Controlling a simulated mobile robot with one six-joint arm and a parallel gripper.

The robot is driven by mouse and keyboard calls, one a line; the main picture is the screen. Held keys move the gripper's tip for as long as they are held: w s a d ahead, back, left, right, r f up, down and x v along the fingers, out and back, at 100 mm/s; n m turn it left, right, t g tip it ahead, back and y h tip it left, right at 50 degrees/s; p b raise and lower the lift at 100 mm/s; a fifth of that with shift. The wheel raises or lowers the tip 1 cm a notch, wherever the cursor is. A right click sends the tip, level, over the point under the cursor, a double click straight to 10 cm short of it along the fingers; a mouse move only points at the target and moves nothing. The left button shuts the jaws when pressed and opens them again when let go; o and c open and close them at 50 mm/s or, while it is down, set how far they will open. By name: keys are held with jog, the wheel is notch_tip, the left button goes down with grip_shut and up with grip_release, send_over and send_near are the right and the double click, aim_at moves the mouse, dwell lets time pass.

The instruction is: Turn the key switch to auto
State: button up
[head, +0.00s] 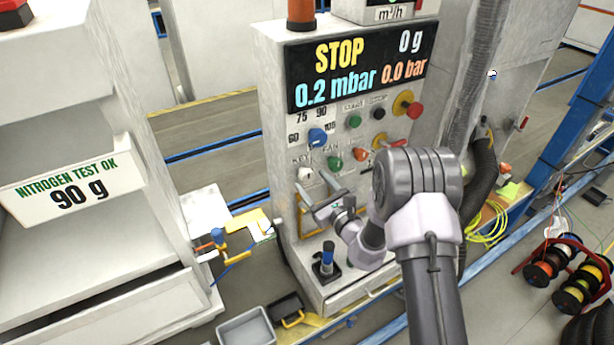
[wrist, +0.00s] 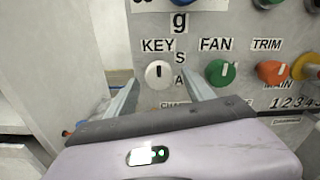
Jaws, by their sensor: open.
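The key switch (wrist: 159,74) is a round white knob with a dark slot, under a "KEY" label on the grey panel. Its slot looks about upright in the wrist view. The letters "S" and "A" stand to its right. It also shows in the head view (head: 305,174), just above my gripper (head: 318,191). My gripper is open and empty. In the wrist view its two fingers (wrist: 160,98) reach toward the panel on either side below the knob, apart from it. The wording of the auto mark is partly hidden by my gripper.
Beside the key switch sit the green fan knob (wrist: 221,73) and orange trim knob (wrist: 272,73). A blue selector (head: 317,137) and several buttons are above. A display (head: 360,67) reads STOP.

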aim_at(308, 179)
jog(key=shift+x, duration=1.85)
jog(key=shift+s, duration=0.1)
grip_shut()
